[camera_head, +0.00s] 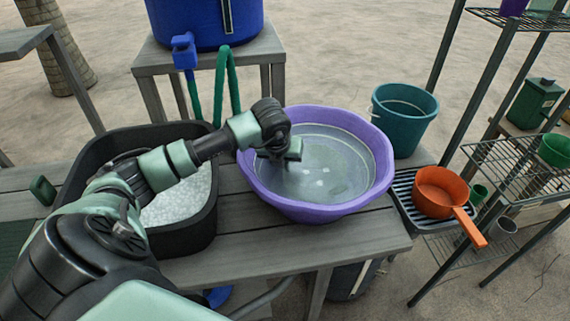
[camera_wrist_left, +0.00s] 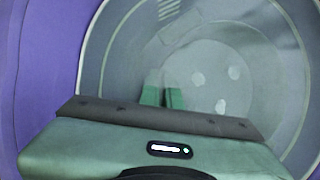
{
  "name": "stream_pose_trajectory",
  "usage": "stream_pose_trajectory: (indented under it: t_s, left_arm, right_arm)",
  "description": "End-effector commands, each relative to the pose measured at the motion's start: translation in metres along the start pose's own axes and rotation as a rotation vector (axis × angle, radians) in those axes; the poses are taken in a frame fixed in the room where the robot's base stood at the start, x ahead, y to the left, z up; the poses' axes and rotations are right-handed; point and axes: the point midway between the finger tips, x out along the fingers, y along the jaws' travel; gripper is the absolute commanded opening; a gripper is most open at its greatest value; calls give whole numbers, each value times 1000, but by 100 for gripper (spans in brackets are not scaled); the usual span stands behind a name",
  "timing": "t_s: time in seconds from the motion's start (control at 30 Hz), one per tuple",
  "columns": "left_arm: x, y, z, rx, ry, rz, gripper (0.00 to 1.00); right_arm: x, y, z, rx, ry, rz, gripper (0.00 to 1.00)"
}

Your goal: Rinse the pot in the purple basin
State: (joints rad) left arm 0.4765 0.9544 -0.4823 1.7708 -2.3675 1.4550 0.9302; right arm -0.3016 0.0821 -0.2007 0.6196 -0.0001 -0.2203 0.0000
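The purple basin (camera_head: 376,185) stands on the grey wooden bench and holds clear, greyish water. Its purple wall (camera_wrist_left: 45,60) fills the left of the left wrist view. My left gripper (camera_head: 285,157) reaches down over the basin's left part. In the left wrist view its two green fingers (camera_wrist_left: 162,95) are close together, with nothing clearly visible between them. Several pale spots show on the basin's grey inside; I cannot tell what they are. An orange pot (camera_head: 438,191) with a long handle sits on a dark slatted rack right of the basin. My right gripper is not in view.
A black tub of white granules (camera_head: 182,204) stands left of the basin, under my left arm. A teal bucket (camera_head: 404,114) is behind right. A blue water container (camera_head: 204,20) with a tap and green hose stands behind. Metal shelves (camera_head: 500,158) rise at right.

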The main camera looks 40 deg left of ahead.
Motion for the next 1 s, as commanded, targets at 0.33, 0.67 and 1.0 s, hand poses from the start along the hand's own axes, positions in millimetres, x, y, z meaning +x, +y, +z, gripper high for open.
stream_pose_trajectory:
  t_s: [0.33,0.67,1.0]
  left_arm:
    - [6,0,-2,-1,-3,-2,0]
    - [5,0,-1,-1,-4,-2,0]
    - [5,12,-2,-1,-4,-1,0]
  right_arm:
    - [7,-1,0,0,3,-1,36]
    - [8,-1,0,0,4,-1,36]
    - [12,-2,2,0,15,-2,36]
